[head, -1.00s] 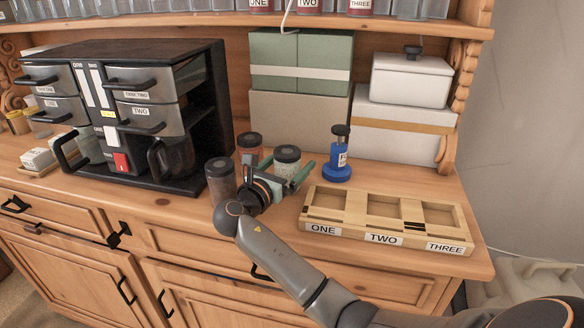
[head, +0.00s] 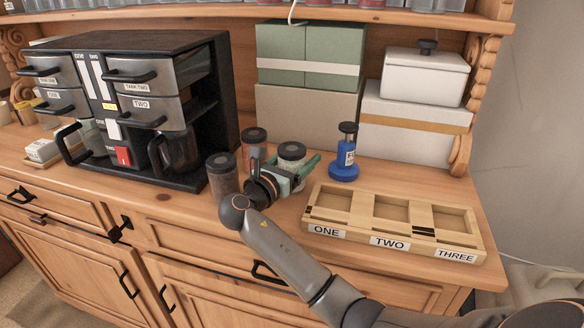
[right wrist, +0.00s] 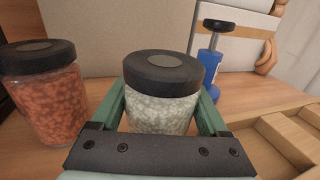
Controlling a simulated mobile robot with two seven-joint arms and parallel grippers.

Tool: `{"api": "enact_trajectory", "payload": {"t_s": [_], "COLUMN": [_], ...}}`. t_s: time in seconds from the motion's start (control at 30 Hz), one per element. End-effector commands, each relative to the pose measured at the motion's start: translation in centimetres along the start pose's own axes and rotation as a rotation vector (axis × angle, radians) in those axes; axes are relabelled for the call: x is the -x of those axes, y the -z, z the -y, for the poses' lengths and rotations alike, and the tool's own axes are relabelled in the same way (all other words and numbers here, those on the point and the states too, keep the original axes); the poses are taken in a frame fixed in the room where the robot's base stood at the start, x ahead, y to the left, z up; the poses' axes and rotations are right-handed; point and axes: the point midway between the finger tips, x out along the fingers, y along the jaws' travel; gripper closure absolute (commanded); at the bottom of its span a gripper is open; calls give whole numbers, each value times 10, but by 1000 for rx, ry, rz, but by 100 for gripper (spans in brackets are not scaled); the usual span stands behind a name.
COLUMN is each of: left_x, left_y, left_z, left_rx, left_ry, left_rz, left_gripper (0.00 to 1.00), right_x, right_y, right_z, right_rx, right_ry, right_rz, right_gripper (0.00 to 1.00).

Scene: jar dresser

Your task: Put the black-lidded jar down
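The jar with pale green-white contents and a black lid (head: 291,152) stands upright at the right of a small group of jars on the dresser top. In the right wrist view this jar (right wrist: 160,108) sits between my right gripper's green fingers, which press close on both its sides. My right gripper (head: 290,172) is shut on it. The jar's base is hidden, so I cannot tell whether it touches the wood. A jar with orange-red contents and a black lid (right wrist: 45,98) stands to its left, apart from the fingers. My left gripper is not in view.
Another dark-lidded jar (head: 222,178) stands left of my right gripper. A blue bottle (head: 344,168) with a black top is behind to the right. A wooden tray labelled ONE, TWO, THREE (head: 390,242) lies at the right, its compartments empty. A black coffee machine (head: 205,60) stands left.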

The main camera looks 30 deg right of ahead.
Motion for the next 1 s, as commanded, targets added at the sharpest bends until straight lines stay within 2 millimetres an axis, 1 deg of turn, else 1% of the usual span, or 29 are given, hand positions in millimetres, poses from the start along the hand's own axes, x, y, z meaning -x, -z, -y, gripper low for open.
{"api": "enact_trajectory", "payload": {"t_s": [0.03, 0.07, 0.63, 1.0], "left_x": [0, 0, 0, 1], "left_y": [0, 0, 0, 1], "left_z": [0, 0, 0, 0], "left_rx": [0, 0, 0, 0], "left_ry": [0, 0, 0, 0], "left_rz": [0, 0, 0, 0], "left_gripper": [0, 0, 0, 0], "right_x": [0, 0, 0, -1], "right_y": [0, 0, 0, -2], "right_z": [0, 0, 0, 0], "right_rx": [0, 0, 0, -2], "right_ry": [0, 0, 0, 0], "right_rz": [0, 0, 0, 3], "right_gripper": [31, 35, 99, 100]}}
